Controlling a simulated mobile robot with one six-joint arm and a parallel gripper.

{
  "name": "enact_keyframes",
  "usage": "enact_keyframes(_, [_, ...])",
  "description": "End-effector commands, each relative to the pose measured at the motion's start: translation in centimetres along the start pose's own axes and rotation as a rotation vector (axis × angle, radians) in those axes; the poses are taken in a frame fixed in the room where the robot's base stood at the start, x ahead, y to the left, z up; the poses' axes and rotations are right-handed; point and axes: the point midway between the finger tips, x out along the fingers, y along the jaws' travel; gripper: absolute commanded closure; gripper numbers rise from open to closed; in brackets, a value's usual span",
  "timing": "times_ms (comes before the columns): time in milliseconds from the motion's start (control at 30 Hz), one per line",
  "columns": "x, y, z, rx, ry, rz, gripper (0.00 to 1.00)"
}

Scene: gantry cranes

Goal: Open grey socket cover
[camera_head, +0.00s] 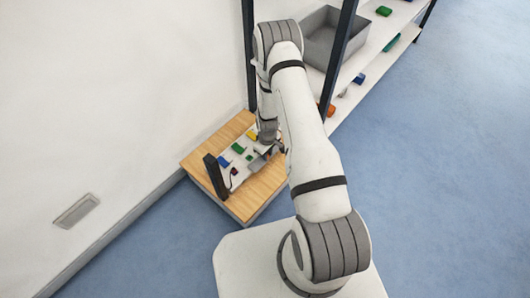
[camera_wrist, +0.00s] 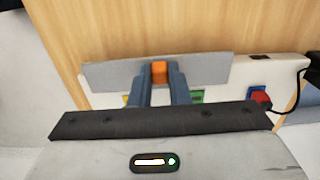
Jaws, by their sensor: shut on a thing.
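The grey socket cover (camera_wrist: 205,68) is a flat plate across the wrist view, with an orange tab (camera_wrist: 159,68) at its middle. My gripper (camera_wrist: 159,78) is shut on this tab, with one finger on each side. Behind the cover is a white socket board (camera_wrist: 288,68), partly hidden by the cover and my gripper. I cannot tell the cover's exact tilt. In the head view, the grey cover (camera_head: 257,163) shows at the board's near right end, beside my gripper (camera_head: 275,150). Blue, green and yellow pieces sit on the board.
The board lies on a wooden top (camera_head: 203,152) against the white wall. A black upright piece (camera_head: 215,176) stands at its left end. A shelf with a grey bin (camera_head: 318,42) stands behind; blue floor is free at right.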

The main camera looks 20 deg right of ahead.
Motion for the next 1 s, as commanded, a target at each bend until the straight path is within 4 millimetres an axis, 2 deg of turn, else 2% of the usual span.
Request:
enact_keyframes(33, [0.0,0.0,0.0,0.0,0.0,0.0,0.83])
enact_keyframes(300, [0.0,0.0,0.0,0.0,0.0,0.0,0.62])
enact_keyframes(567, [-0.3,0.0,0.0,0.001,0.001,0.0,0.62])
enact_keyframes(1000, [-6.9,0.0,0.0,0.001,0.001,0.001,0.62])
